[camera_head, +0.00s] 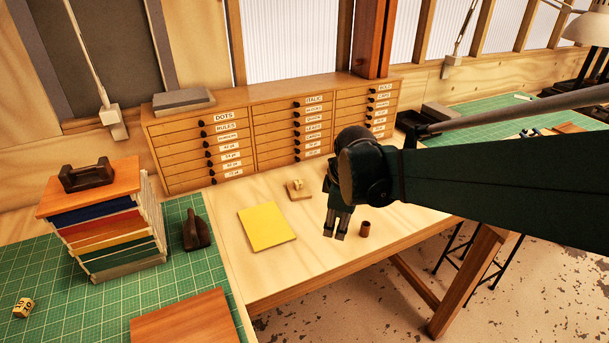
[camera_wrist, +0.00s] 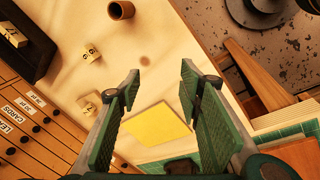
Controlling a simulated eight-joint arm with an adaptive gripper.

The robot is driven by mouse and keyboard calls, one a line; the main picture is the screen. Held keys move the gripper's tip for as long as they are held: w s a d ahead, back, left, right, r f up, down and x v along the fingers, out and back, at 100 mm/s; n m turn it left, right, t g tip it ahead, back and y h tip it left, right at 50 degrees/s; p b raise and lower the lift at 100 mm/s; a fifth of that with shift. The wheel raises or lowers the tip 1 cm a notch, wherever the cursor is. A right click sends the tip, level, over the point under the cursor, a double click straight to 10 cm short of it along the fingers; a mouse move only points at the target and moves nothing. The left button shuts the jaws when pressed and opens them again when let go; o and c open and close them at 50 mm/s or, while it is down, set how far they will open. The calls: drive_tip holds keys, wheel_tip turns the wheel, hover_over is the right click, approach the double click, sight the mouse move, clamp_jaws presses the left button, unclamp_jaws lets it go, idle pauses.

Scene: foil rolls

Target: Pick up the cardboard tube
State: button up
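The cardboard tube (camera_head: 365,229) is a short brown cylinder standing upright on the pale wooden table, near its front edge. In the wrist view it shows at the top (camera_wrist: 122,11), with its dark hollow end visible, beyond my fingertips. My gripper (camera_head: 334,234) hangs fingers-down over the table, just left of the tube in the head view and apart from it. In the wrist view my green fingers (camera_wrist: 160,84) are spread wide with nothing between them.
A yellow pad (camera_head: 267,227) lies left of my gripper. A small wooden piece (camera_head: 298,189) sits behind it. Wooden blocks (camera_wrist: 88,53) and a dark tray (camera_wrist: 27,42) lie left in the wrist view. A labelled drawer cabinet (camera_head: 227,142) lines the back.

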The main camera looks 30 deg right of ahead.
sight(366, 224)
drive_tip(key=w+d+f+n+g+p, duration=0.1)
drive_tip(key=d+n+p, duration=0.5)
drive_tip(key=d, duration=0.7)
drive_tip(key=shift+w+g+y+p, duration=0.45)
drive_tip(key=shift+g+p, duration=0.35)
drive_tip(key=shift+p, duration=0.3)
drive_tip(key=shift+f, duration=0.1)
drive_tip(key=shift+f, duration=1.2)
drive_tip(key=shift+f, duration=0.1)
drive_tip(key=shift+a+f, duration=0.2)
drive_tip(key=shift+f, duration=2.3)
drive_tip(key=c, duration=0.7)
